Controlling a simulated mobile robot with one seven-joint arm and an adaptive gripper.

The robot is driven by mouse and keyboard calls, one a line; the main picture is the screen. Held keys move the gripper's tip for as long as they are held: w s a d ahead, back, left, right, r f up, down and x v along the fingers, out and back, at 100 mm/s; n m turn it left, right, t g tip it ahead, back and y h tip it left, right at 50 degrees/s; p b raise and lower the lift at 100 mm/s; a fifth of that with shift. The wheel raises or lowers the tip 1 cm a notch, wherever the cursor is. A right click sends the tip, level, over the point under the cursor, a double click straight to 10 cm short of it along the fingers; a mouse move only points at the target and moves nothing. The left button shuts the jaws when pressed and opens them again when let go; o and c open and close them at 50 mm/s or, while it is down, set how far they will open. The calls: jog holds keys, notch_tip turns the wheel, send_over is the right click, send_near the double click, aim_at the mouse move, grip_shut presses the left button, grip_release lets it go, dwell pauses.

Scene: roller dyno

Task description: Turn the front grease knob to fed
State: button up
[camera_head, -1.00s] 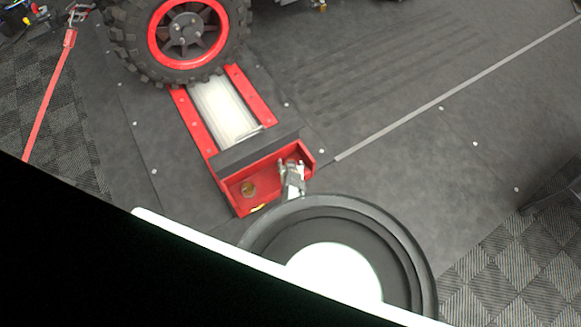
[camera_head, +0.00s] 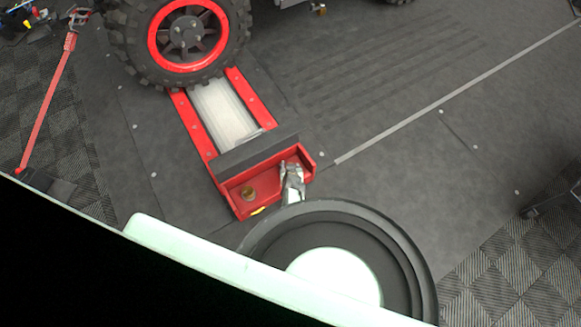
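A red end box (camera_head: 266,186) of the roller unit sits on the dark floor mat near the middle of the view. A round brass knob (camera_head: 248,194) stands at its left part, with a small yellow mark (camera_head: 258,211) on the box's front edge. My gripper (camera_head: 290,166) is over the right part of the same box, apart from the brass knob and to its right. The gripper is small and seen from above, so the gap between its fingers is unclear. Whatever lies under the fingers is hidden. Which knob is the front one cannot be told.
A pale roller (camera_head: 222,110) lies between red rails behind the box, with a large black tyre (camera_head: 175,78) on its far end. A red strap (camera_head: 50,105) runs along the left. The mat to the right (camera_head: 400,170) is clear. My arm covers the lower part.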

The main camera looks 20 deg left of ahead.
jog(key=shift+c, duration=0.6)
jog(key=shift+w+d+h+p, duration=0.3)
jog(key=shift+d+p, duration=0.1)
jog(key=shift+o, duration=1.1)
jog(key=shift+d+m+h+p, duration=0.3)
jog(key=shift+m+p, duration=0.2)
jog(key=shift+m, duration=0.1)
jog(key=shift+s+a+m+t, duration=0.2)
jog(key=shift+a+m+t, duration=0.1)
jog(key=shift+a, duration=0.05)
jog(key=shift+c, duration=0.7)
jog(key=shift+f+m+h, duration=0.1)
jog(key=shift+m+h, duration=0.6)
jog(key=shift+c, duration=0.4)
jog(key=shift+s, duration=0.1)
jog(key=o, duration=1.2)
jog(key=shift+a, duration=0.1)
